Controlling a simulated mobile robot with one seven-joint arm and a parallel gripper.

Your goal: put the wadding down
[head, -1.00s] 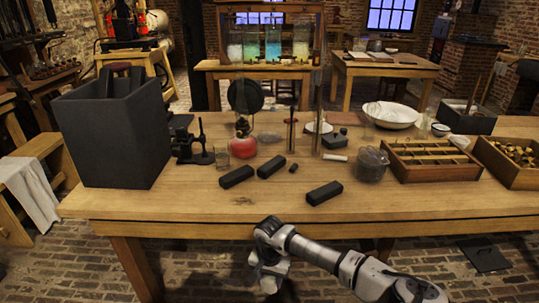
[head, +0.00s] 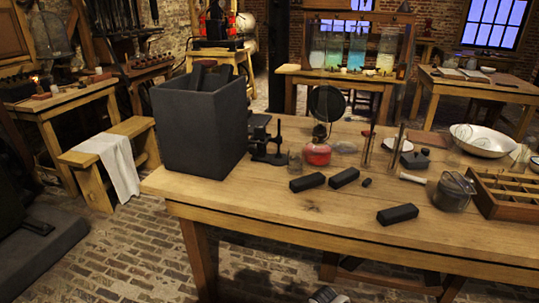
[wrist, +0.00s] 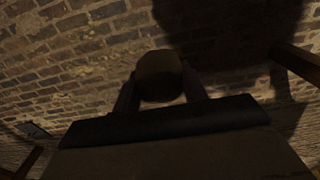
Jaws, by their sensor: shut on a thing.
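In the wrist view my gripper (wrist: 160,84) is shut on a rounded, dull brown lump, which I take to be the wadding (wrist: 159,72). The lump sits between the two dark fingers, with brick paving beyond it. The picture is dark, so its texture is hard to make out. In the head view the gripper and the wadding are out of sight; only a bit of my arm shows at the bottom edge, below the front of the wooden table (head: 300,220).
A tall dark box (head: 200,135) stands at the table's left end. The front left tabletop is clear. A bench with white cloth (head: 115,163) stands left.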

